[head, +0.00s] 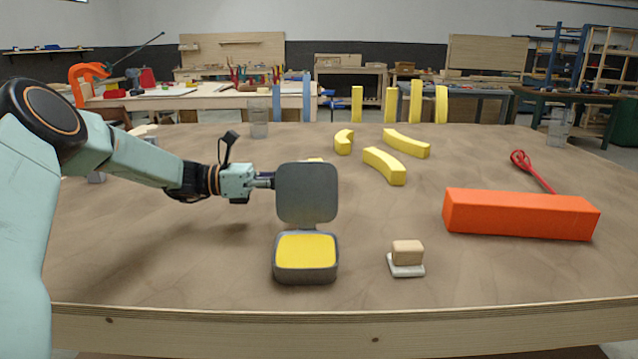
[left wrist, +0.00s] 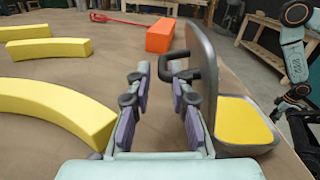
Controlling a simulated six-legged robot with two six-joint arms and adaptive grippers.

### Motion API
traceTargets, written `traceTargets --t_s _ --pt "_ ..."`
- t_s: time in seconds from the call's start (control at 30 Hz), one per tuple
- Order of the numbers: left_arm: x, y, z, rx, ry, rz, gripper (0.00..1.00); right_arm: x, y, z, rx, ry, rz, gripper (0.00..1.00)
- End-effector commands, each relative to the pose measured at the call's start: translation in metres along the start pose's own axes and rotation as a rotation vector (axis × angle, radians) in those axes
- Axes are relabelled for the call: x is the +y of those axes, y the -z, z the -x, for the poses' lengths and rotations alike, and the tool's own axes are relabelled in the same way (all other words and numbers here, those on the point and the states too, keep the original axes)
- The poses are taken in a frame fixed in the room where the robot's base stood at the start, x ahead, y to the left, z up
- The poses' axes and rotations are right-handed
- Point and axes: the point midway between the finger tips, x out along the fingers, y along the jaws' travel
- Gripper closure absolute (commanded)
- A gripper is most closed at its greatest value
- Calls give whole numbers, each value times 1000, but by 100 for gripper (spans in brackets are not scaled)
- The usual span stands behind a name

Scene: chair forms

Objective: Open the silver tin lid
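The tin (head: 305,275) stands near the table's front edge, a dark grey box with a yellow top face inside. Its grey lid (head: 306,192) stands upright at the back of the tin, swung open. In the left wrist view the lid (left wrist: 201,60) is seen nearly edge-on, with the yellow inside (left wrist: 243,122) beyond it. My left gripper (head: 268,182) is at the lid's left side. In its wrist view its fingers (left wrist: 160,100) are apart with nothing between them, and the right finger is close beside the lid. Contact cannot be told. My right gripper (left wrist: 286,105) shows small and unclear at the right.
An orange block (head: 520,214) and a red tool (head: 533,172) lie at right. A small beige block on a pale base (head: 407,258) sits right of the tin. Several yellow curved pieces (head: 385,165) lie farther back. Clear glasses (head: 259,118) stand near the far edge.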

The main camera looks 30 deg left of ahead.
Motion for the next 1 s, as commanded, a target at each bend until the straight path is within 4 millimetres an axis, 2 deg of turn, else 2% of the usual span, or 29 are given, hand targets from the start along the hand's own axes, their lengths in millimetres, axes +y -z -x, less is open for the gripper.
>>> traceTargets --t_s 0.13,0.33,0.63,0.9,1.0 --pt "-1 2 -24 3 4 -1 79 0 0 -7 0 0 -1 60" --pt "0 1 -42 2 2 0 79 0 0 -10 0 0 -1 60" --pt "-1 0 -48 1 3 0 79 0 0 -10 0 0 -1 60" --pt "-1 0 -48 0 3 0 100 0 0 -10 0 0 -1 60" --pt "-1 0 -47 0 3 0 100 0 0 -10 0 0 -1 60"
